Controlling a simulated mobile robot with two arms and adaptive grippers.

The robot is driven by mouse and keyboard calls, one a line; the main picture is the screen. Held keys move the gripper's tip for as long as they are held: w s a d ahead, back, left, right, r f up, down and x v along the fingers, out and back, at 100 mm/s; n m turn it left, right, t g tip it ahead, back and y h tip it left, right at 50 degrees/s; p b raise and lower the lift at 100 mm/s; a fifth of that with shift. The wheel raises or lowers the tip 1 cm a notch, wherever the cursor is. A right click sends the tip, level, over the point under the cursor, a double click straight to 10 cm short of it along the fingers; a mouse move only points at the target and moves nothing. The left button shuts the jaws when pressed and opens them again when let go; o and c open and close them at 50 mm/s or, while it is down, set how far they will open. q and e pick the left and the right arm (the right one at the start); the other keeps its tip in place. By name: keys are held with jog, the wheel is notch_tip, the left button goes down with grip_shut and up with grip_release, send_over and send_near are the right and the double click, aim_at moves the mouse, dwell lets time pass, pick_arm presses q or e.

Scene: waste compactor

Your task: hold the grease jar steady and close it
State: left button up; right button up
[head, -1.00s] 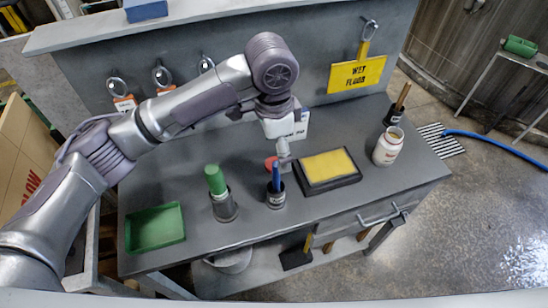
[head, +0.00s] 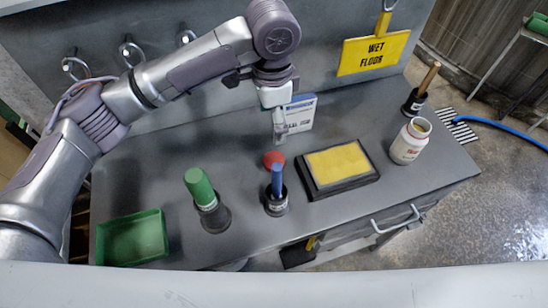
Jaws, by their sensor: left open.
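A white jar (head: 409,144) with a reddish label stands upright at the right end of the grey bench. Its top is open and shows a tan inside. A small red round piece (head: 274,159), which looks like a lid, lies on the bench behind the blue-handled tool. My left gripper (head: 279,138) points down just above and behind the red piece. It is open and holds nothing that I can see; whether it touches the red piece is unclear. The jar stands well to its right. My right gripper is out of view.
A yellow pad in a black tray (head: 372,180) lies between the gripper and the jar. A blue-handled tool (head: 277,180), a green-handled tool (head: 200,187) and a green tray (head: 103,243) are left of it. A wooden-handled brush (head: 430,77) stands behind the jar. A white-blue box (head: 301,113) stands behind the gripper.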

pick_arm(q)
send_over(274, 160)
jog(key=f, duration=0.8)
jog(key=shift+w+a+f+p, duration=0.1)
jog(key=shift+a+f+p, duration=0.1)
jog(key=shift+f+p, duration=0.15)
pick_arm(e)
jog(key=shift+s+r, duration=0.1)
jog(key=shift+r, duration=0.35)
pick_arm(q)
jog(key=shift+f+p, duration=0.3)
jog(key=shift+f, duration=0.1)
jog(key=f+p, duration=0.1)
jog(key=f, duration=0.3)
jog(key=shift+d+f, duration=0.15)
jog(key=shift+d, duration=0.05)
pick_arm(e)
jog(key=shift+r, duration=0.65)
pick_arm(q)
jog(key=c, duration=1)
